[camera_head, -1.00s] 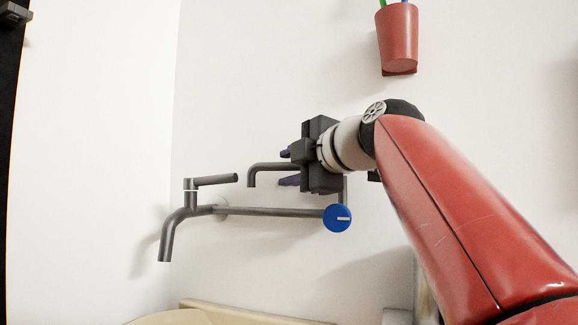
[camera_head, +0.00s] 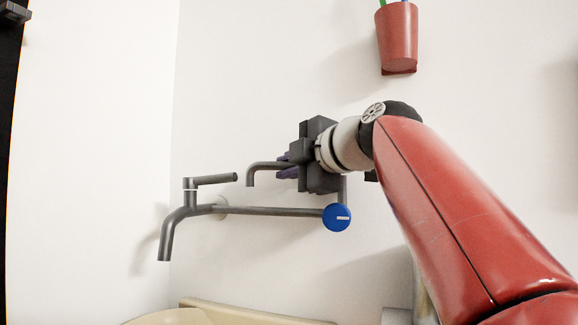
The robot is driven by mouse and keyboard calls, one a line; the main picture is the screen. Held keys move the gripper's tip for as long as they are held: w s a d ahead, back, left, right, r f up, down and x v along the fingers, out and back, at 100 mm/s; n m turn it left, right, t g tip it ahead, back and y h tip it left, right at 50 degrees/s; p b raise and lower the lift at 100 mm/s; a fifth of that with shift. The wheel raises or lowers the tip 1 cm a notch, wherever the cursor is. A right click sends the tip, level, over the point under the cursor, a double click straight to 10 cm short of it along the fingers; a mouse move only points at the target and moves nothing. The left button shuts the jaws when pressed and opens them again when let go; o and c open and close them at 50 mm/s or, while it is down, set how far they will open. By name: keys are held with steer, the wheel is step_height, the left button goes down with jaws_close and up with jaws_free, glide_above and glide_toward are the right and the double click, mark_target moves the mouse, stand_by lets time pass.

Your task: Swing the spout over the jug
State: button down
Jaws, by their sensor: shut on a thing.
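The thin dark spout (camera_head: 262,168) runs to the left from my gripper and bends down at its free end. My gripper (camera_head: 286,167), with purple fingers, is shut on the spout, one finger above it and one below. The gripper body hides the rest of the spout. A second, thicker grey tap (camera_head: 167,240) with a lever (camera_head: 215,180) is at the left, on a long horizontal pipe (camera_head: 270,211). I cannot see the jug.
A blue knob (camera_head: 337,218) sits at the right end of the pipe, just below my gripper. A red cup (camera_head: 398,38) with pens hangs on the wall above. A cream basin-like rim (camera_head: 240,311) shows at the bottom. The wall at left is bare.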

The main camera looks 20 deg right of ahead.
mark_target(290, 165)
steer(key=s+n+g+y+p, duration=0.1)
steer(key=y, duration=0.1)
steer(key=s+n+g+y, duration=0.1)
steer(key=n+y, duration=0.1)
steer(key=shift+s+a+p, duration=0.15)
steer(key=shift+a+p, duration=0.15)
steer(key=shift+p, duration=0.05)
steer(key=shift+s+a+f+n+g+y, duration=0.1)
steer(key=shift+s+n+g+y, duration=0.4)
steer(key=shift+n+g+y, duration=0.2)
steer(key=c, duration=1.4)
jaws_free()
steer(key=v, duration=0.7)
steer(key=shift+s+d+p, duration=0.25)
steer(key=shift+s+p, duration=0.05)
steer(key=shift+p, duration=0.15)
